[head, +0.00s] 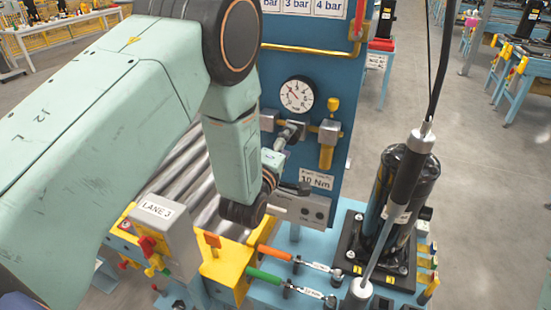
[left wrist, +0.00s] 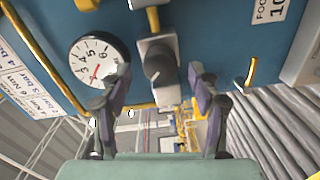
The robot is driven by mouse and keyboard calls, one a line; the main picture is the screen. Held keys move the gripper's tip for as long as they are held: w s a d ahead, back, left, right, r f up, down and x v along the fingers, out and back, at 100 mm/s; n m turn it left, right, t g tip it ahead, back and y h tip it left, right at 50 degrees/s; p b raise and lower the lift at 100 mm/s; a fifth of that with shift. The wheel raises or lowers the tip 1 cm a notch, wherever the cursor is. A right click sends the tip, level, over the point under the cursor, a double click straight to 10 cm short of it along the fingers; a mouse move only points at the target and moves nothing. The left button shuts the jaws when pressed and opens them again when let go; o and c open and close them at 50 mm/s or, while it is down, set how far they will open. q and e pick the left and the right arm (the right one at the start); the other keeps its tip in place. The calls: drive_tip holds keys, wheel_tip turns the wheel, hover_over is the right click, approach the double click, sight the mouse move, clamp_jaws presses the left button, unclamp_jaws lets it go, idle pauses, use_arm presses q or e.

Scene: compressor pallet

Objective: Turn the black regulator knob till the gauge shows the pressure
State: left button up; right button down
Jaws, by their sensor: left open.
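The black regulator knob (left wrist: 157,65) sits on a grey regulator block on the blue panel. The round white gauge (head: 296,94) with a red needle is just above the regulator in the head view. It also shows in the left wrist view (left wrist: 98,60), turned on its side; I cannot read the exact pressure. My left gripper (left wrist: 162,80) is open, with one finger on each side of the knob in the picture and gaps beside it. I see no clear contact.
Bar-number cards (head: 297,5) hang at the panel top. Yellow pipes run along the panel. A black tool hangs by a cable in front of the compressor. Rollers lie left of the panel.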

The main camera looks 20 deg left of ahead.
use_arm(q)
drive_tip(key=s, duration=0.8)
drive_tip(key=shift+s+a+r, duration=0.15)
drive_tip(key=shift+s+r, duration=0.05)
drive_tip(key=shift+s, duration=0.05)
drive_tip(key=s+a+f+m+g+b, duration=0.1)
drive_tip(key=s+f+m+g, duration=0.4)
drive_tip(key=f, duration=0.4)
drive_tip(key=s+a+f+m+g+b, duration=0.15)
drive_tip(key=s+f+m+g, duration=0.35)
drive_tip(key=f, duration=0.5)
drive_tip(key=s+f+m+g+b, duration=0.2)
drive_tip(key=s+f+b, duration=0.3)
drive_tip(key=s+f, duration=0.4)
drive_tip(key=s+f+m+g+b, duration=0.3)
drive_tip(key=s+f, duration=0.6)
drive_tip(key=s, duration=0.7)
drive_tip(key=g+b, duration=0.2)
drive_tip(key=shift+s+a+f+g+y, duration=0.2)
drive_tip(key=shift+a+g+y, duration=0.1)
drive_tip(key=shift+a, duration=0.05)
